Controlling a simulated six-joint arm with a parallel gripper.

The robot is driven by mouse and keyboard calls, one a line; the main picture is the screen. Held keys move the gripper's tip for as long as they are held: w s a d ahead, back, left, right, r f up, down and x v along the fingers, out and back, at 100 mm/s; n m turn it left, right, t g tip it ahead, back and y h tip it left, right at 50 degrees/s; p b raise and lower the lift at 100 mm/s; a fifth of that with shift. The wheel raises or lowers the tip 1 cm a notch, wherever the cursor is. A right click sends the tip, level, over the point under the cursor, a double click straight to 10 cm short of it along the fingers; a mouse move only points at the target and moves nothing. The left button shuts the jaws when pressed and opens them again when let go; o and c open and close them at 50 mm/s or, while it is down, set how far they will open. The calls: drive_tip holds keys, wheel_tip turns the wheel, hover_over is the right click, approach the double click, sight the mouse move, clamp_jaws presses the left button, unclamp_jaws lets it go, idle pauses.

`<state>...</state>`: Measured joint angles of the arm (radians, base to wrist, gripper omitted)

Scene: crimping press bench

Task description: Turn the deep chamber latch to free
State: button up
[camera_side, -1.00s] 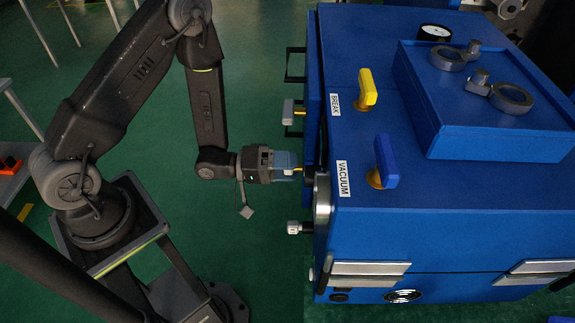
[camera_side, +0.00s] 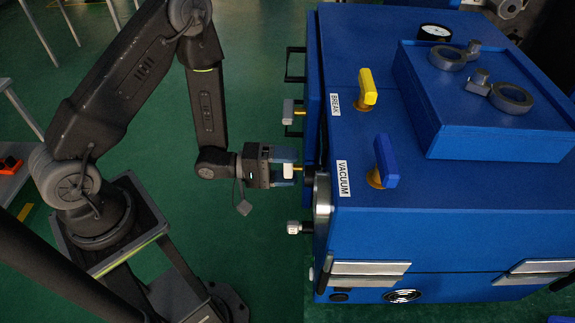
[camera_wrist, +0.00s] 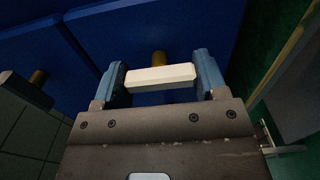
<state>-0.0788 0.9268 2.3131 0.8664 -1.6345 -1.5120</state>
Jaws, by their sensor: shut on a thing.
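A white bar-shaped latch handle (camera_side: 288,170) on a brass shaft sticks out from the side of the blue machine. In the wrist view the white handle (camera_wrist: 160,77) lies crosswise between my two bluish fingers, with its brass shaft (camera_wrist: 159,58) behind it. My gripper (camera_side: 284,168) is shut on this handle, one finger at each end. No label naming the deep chamber latch can be read; I take the held handle for it.
The blue machine (camera_side: 450,240) fills the right. Another pale knob (camera_side: 293,228) and a grey handle (camera_side: 288,112) stick out of the same side, below and above my gripper. Yellow (camera_side: 367,87) and blue (camera_side: 385,160) levers stand on top.

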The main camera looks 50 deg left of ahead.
drive_tip(key=o, duration=0.9)
drive_tip(key=shift+o, duration=0.2)
drive_tip(key=v, duration=1.4)
drive_tip(key=shift+w, duration=0.15)
